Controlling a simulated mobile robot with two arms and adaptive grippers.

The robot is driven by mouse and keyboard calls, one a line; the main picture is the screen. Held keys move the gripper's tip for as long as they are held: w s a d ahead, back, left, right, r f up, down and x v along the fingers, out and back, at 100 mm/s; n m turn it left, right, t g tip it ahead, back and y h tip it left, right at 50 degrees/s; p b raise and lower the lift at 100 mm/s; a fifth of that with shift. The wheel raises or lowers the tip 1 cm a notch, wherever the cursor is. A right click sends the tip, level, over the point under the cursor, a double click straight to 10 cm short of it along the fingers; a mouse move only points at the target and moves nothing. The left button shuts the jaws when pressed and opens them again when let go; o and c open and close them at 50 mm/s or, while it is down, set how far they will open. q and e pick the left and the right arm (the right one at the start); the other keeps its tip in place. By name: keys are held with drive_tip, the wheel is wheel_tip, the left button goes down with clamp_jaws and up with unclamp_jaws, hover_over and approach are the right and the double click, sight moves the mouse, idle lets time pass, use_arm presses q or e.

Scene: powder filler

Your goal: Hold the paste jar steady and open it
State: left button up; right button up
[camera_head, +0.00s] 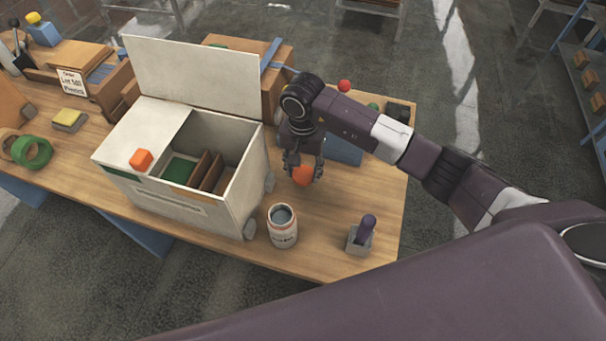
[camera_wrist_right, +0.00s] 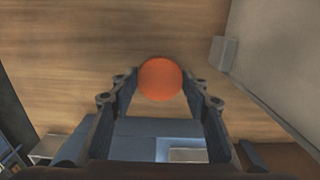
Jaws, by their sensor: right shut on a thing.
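The paste jar (camera_head: 283,226) stands upright on the wooden table, in front of the white box's right end. It is pale with a printed label, and its top looks open, with grey showing inside. My right gripper (camera_head: 303,168) is shut on a round orange lid-like piece (camera_head: 303,176), behind and a little right of the jar and apart from it. In the right wrist view the orange piece (camera_wrist_right: 160,79) sits between the fingertips, with bare wood beyond it. The jar does not show there. My left gripper is not in view.
A white box (camera_head: 165,205) with a raised lid and inner dividers stands left of the jar. A small grey stand with a purple handle (camera_head: 364,231) is to the jar's right. The table's front edge is close. Bare wood (camera_head: 325,215) lies between jar and stand.

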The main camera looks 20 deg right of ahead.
sight(303, 174)
wheel_tip(303, 174, down, 3)
drive_tip(key=shift+f, duration=0.1)
drive_tip(key=shift+f, duration=0.15)
drive_tip(key=o, duration=1.3)
